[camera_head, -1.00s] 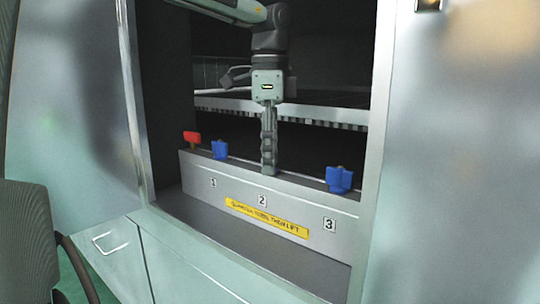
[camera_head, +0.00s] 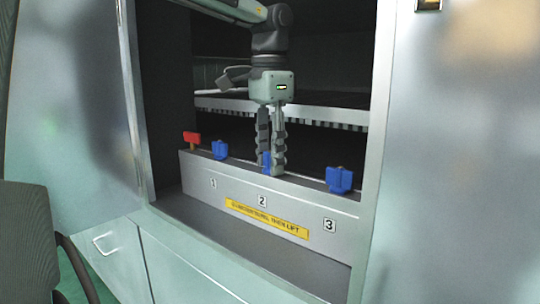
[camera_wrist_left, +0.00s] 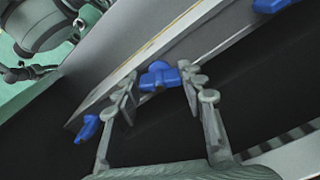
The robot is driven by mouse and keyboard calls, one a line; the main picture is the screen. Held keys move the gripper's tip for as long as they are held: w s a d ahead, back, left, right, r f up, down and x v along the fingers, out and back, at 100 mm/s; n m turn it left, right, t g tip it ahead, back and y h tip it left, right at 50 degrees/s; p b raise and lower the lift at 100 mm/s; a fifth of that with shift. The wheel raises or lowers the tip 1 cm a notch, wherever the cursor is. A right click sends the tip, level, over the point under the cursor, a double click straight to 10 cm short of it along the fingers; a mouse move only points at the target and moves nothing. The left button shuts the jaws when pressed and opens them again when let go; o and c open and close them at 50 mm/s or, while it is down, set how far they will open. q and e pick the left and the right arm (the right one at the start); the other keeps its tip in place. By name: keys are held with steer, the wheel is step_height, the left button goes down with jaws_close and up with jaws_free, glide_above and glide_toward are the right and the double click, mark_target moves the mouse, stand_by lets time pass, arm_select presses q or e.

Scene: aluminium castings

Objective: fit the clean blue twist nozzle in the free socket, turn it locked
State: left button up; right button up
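My left gripper (camera_head: 270,168) points down over socket 2 of the grey rail (camera_head: 194,166), its fingers apart. A blue twist nozzle (camera_head: 267,169) sits at socket 2 between the fingertips and is partly hidden by them. In the left wrist view the same nozzle (camera_wrist_left: 158,76) shows its winged top between the open fingertips (camera_wrist_left: 160,84); I cannot tell whether a finger touches it. Another blue nozzle (camera_head: 220,150) stands at socket 1 and a third (camera_head: 339,179) at socket 3. Whether the middle nozzle is locked cannot be told. My right gripper is not in view.
A red piece (camera_head: 191,137) stands at the rail's left end. A yellow label (camera_head: 267,218) is on the rail's front. The cabinet's right frame (camera_head: 377,150) is close beside socket 3. A slatted shelf (camera_head: 320,115) lies behind my gripper.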

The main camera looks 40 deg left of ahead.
arm_select(q)
steer(key=o, duration=0.4)
